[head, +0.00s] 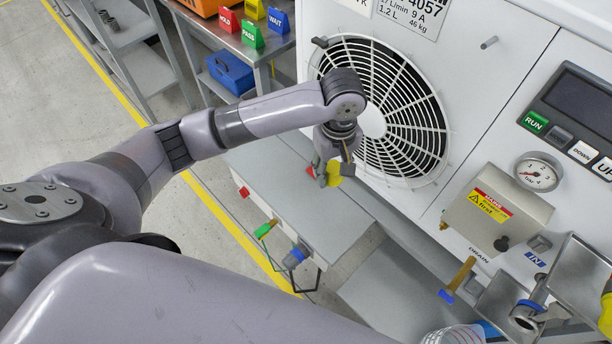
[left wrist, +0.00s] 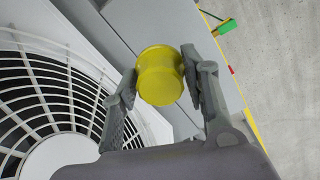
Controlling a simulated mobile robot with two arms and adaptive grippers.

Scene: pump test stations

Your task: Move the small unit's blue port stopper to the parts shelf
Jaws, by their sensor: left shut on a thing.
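My left gripper (head: 332,178) is shut on a yellow rounded stopper-like piece (head: 334,170). The piece also shows between the fingers in the left wrist view (left wrist: 160,76). The gripper is above the grey top of the low small unit (head: 285,185), in front of the large unit's fan grille. Along the small unit's near side are a small red part (head: 244,192), a green-handled part (head: 265,229) and a blue-and-grey stopper (head: 295,257) in place at the port end. My right gripper is not in view.
The large white unit (head: 470,60) with its fan grille (head: 405,115) stands close behind the gripper. A grey shelf rack (head: 130,40) is at upper left. A bench with coloured signs (head: 252,36) and a blue box (head: 232,73) stands behind. Floor is clear at left.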

